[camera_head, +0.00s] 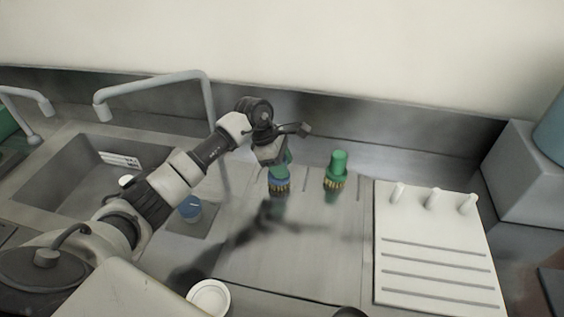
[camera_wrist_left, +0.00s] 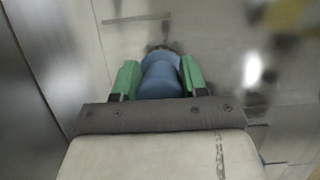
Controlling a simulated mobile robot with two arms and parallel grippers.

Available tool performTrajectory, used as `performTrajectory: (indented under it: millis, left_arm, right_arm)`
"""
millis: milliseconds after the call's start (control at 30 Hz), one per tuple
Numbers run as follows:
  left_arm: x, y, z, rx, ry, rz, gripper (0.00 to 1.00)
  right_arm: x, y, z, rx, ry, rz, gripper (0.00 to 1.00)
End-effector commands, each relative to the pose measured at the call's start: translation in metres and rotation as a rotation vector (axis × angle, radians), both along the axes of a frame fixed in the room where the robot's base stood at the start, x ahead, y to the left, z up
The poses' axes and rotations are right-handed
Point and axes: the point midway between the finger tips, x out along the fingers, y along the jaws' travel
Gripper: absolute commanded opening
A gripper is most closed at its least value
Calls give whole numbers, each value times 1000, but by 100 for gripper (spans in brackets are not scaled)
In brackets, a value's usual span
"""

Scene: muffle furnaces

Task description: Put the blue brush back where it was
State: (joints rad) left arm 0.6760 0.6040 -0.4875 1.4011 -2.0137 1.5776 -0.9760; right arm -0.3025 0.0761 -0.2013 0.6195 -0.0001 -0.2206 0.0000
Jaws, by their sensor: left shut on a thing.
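My left gripper (camera_head: 284,162) is shut on the blue brush (camera_head: 279,184), with its green fingers at the brush's upper part. The brush is roughly upright, bristles down, at or just above the metal drainboard; I cannot tell whether it touches. In the left wrist view the blue brush (camera_wrist_left: 160,77) sits between the two green fingers of the gripper (camera_wrist_left: 159,76). A green brush (camera_head: 338,168) with yellowish bristles stands upright on the drainboard, to the right of the blue one and apart from it. My right gripper is not in view.
The drainboard (camera_head: 300,255) is mostly clear in front of the brushes. A white pegged rack (camera_head: 435,240) lies at the right. A sink (camera_head: 70,180) with a tall faucet (camera_head: 160,82) is at the left. A round white dish (camera_head: 208,298) is near the front. The wall stands behind.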

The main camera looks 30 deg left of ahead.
Motion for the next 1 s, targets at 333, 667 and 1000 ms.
performTrajectory:
  millis: [333,667,1000]
  left_arm:
    - [0,0,-2,0,0,0,64]
    - [0,0,0,0,1,0,68]
    - [-5,22,48,3,-4,1,68]
  right_arm:
    - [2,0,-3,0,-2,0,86]
    - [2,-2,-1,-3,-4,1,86]
    - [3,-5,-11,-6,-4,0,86]
